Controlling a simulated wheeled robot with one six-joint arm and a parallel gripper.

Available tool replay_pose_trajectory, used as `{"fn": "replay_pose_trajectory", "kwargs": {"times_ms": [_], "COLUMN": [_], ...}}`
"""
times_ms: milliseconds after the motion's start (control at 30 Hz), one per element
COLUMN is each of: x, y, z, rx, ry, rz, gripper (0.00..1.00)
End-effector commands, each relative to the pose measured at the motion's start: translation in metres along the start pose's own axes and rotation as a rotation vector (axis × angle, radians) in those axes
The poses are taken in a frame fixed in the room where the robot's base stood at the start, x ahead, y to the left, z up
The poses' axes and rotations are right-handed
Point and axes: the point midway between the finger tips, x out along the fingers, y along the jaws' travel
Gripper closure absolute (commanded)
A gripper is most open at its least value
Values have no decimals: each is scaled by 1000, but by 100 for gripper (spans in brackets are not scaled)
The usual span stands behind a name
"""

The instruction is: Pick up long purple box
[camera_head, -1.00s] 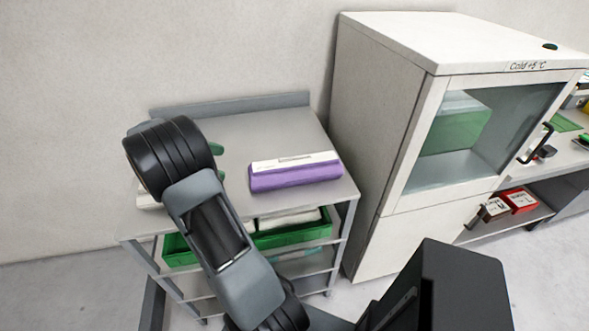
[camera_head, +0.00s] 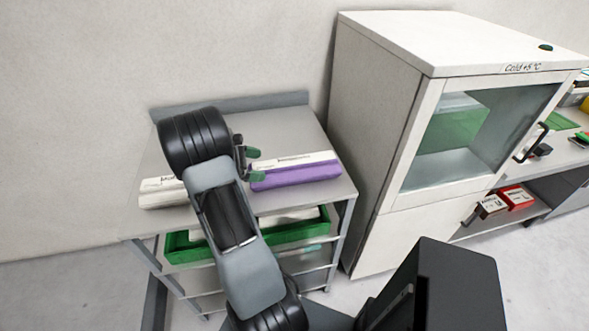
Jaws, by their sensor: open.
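The long purple box (camera_head: 297,174) lies flat on the top of the grey metal shelf unit, with a white label strip along its upper side. My gripper (camera_head: 256,164) is at the left end of the box, its green fingertips showing to the right of my arm's black wrist. The gripper is open with nothing held. One fingertip overlaps the box's left end in the picture; I cannot tell whether it touches.
A white box (camera_head: 160,193) lies on the shelf top (camera_head: 272,126) at left, partly behind my arm. A green crate (camera_head: 300,232) with white contents sits on the shelf below. A white cold cabinet (camera_head: 385,130) stands close on the right. The shelf's back is clear.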

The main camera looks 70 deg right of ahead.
Motion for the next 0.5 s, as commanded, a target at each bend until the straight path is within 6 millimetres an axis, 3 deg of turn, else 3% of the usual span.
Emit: {"fn": "replay_pose_trajectory", "kwargs": {"times_ms": [200, 500], "x": [24, 27], "y": [0, 0], "z": [1, 0], "rx": [0, 0], "ry": [-1, 1], "rz": [-3, 0], "gripper": [0, 0]}}
